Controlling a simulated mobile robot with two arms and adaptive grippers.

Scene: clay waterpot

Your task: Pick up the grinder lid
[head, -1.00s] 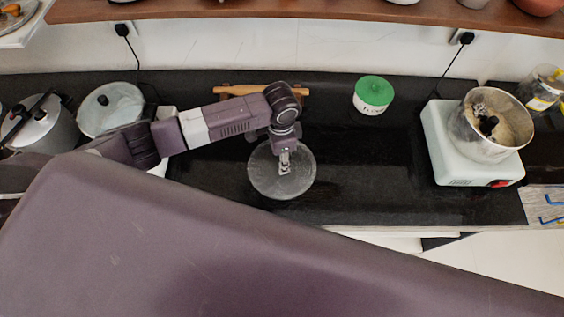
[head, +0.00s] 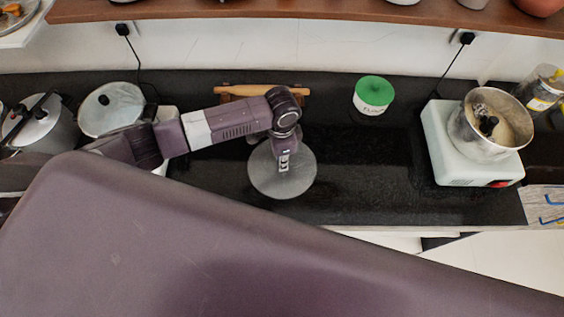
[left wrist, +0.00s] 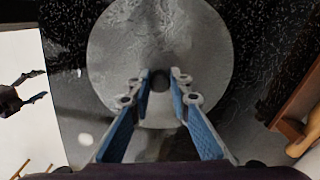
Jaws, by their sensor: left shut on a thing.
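The grinder lid (head: 265,182) is a round grey disc over the black counter, below the middle of the head view. It fills the upper middle of the left wrist view (left wrist: 115,50). My left gripper (head: 284,168) is above the disc's centre. In the left wrist view my left gripper (left wrist: 160,80) has its fingertips on both sides of the lid's small dark knob (left wrist: 160,82), shut on it. Whether the lid touches the counter is hard to tell. My right gripper (left wrist: 40,86) shows at the left of the wrist view, its fingers apart and empty.
The white grinder base (head: 460,150) with a steel bowl (head: 510,130) stands at the right. A green-lidded jar (head: 373,95) and a rolling pin (head: 262,90) are at the back. Pots (head: 112,108) stand at the left. Counter between lid and grinder is clear.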

